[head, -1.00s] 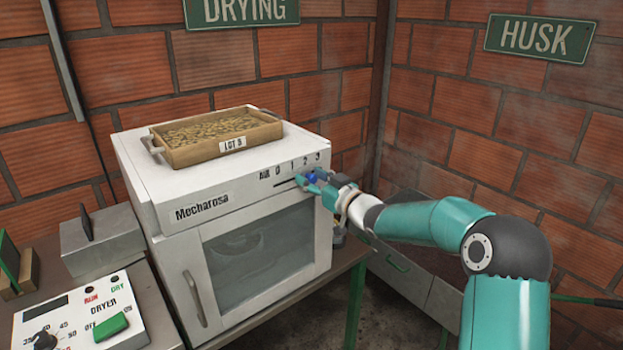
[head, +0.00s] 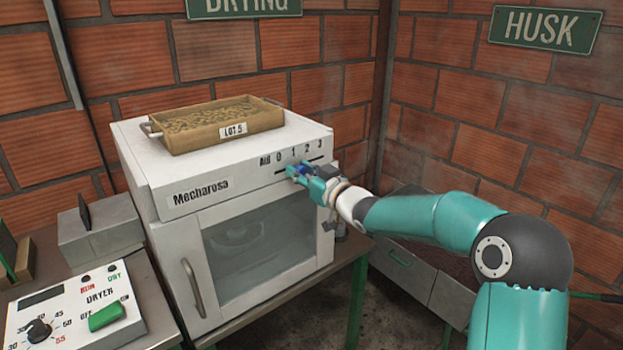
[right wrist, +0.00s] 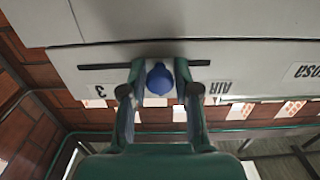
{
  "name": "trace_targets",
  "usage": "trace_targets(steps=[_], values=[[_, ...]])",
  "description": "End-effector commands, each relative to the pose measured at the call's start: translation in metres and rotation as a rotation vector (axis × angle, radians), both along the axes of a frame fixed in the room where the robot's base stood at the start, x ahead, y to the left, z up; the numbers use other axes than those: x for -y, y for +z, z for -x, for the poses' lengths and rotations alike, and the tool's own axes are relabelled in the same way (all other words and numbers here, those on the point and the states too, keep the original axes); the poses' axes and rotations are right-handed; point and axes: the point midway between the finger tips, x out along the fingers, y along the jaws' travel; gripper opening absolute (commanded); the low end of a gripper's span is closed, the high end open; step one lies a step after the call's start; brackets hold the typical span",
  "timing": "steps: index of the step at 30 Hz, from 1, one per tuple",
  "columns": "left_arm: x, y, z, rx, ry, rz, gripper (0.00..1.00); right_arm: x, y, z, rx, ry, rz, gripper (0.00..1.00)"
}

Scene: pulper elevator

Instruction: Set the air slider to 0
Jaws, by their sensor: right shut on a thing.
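The air slider is a blue knob (head: 302,170) in a dark slot on the front upper edge of the white Mecharosa dryer (head: 180,208). The scale above the slot reads AIR, 0, 1, 2, 3 from left to right. The knob stands near the slot's middle, roughly between 1 and 2; the exact mark is hard to read. My right gripper (head: 297,173) is shut on the knob. In the right wrist view the knob (right wrist: 159,79) sits between the two fingers, with the 3 to the left and AIR to the right. My left gripper is not in view.
A wooden tray (head: 180,143) of beans labelled LOT 5 rests on the dryer's top. A control panel (head: 70,312) with a dial and green switch is at lower left, near a grey box (head: 100,233). Brick walls stand behind. The slot left of the knob is clear.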

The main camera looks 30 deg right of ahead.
Motion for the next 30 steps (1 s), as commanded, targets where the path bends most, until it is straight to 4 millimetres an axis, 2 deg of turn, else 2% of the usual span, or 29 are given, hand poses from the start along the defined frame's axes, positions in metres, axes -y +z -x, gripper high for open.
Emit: trace_targets(steps=[1, 6, 10, 19, 20, 23, 30], values=[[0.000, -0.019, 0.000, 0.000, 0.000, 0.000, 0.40, -0.012, -0.006, 0.001, 0.009, 0.005, 0.000, 0.00], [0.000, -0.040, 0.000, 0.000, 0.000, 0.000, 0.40, -0.036, -0.004, 0.003, 0.007, 0.004, 0.000, 0.00], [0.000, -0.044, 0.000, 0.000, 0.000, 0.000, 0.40, -0.044, -0.001, 0.004, 0.005, 0.004, 0.000, 0.00], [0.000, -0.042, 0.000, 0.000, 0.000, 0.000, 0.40, -0.046, 0.000, 0.004, 0.000, 0.007, -0.001, 0.00], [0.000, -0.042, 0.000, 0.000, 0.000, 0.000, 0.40, -0.047, 0.000, 0.004, 0.000, 0.007, -0.001, 0.34], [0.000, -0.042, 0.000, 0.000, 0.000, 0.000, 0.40, -0.046, 0.000, 0.004, 0.000, 0.007, -0.001, 0.50], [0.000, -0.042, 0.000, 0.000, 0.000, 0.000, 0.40, -0.045, 0.000, 0.004, 0.000, 0.005, 0.000, 0.50]])
